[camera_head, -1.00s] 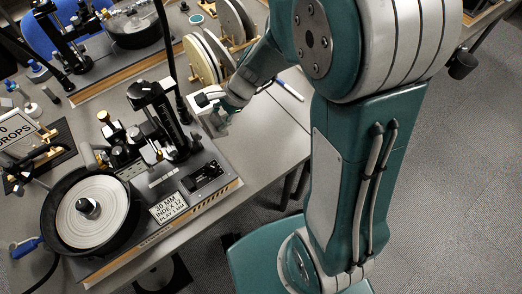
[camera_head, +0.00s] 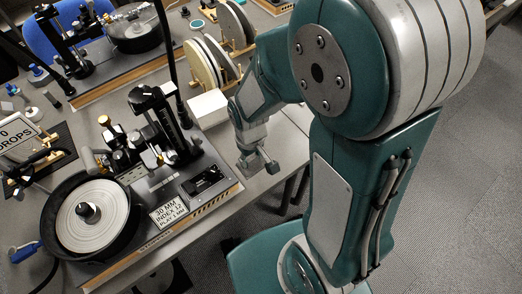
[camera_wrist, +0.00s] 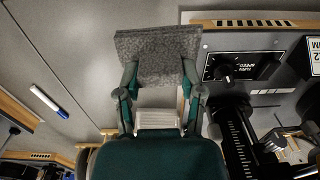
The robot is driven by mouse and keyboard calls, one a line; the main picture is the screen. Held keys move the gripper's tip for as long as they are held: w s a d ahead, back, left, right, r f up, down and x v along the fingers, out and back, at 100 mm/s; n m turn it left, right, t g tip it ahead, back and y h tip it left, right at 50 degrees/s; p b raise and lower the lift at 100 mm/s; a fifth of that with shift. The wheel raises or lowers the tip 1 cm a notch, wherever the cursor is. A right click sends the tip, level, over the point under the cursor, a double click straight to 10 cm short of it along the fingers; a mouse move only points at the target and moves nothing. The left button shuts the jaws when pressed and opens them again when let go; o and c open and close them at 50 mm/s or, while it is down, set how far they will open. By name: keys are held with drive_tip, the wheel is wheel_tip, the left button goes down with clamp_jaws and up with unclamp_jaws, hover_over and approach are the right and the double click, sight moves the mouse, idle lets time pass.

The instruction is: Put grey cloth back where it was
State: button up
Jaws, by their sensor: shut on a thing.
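The grey cloth (camera_wrist: 158,55) shows in the wrist view as a flat, speckled grey piece at my fingertips. My gripper (camera_wrist: 160,88) is shut on it, with one finger at each side of its lower part. In the head view my gripper (camera_head: 257,164) points down over the bare table strip, right of the machine with the index label. The cloth is hard to make out there against the grey table. Whether it touches the table, I cannot tell.
A white box (camera_head: 208,108) stands behind my gripper. The faceting machine's control box (camera_head: 207,181) is close on the left. Upright discs (camera_head: 205,62) stand in a rack behind. A marker (camera_wrist: 49,101) lies on the table. The table's front edge is near my gripper.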

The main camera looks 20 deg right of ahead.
drive_tip(key=w+d+f, duration=0.1)
drive_tip(key=w+d, duration=0.1)
drive_tip(key=w, duration=0.1)
drive_tip(key=shift+d+f, duration=0.1)
drive_tip(key=shift+f, duration=0.3)
drive_tip(key=w+f, duration=0.1)
drive_tip(key=w+d+f, duration=0.1)
drive_tip(key=f, duration=0.1)
drive_tip(key=w+d+f, duration=0.1)
drive_tip(key=f, duration=0.1)
drive_tip(key=shift+w+d, duration=0.25)
drive_tip(key=shift+w, duration=0.15)
drive_tip(key=shift+w+d+f, duration=0.1)
drive_tip(key=shift+f, duration=0.15)
drive_tip(key=shift+w+d+f, duration=0.1)
drive_tip(key=shift+w+f, duration=0.1)
drive_tip(key=shift+f, duration=1.5)
drive_tip(key=o, duration=1)
drive_tip(key=shift+o, duration=0.2)
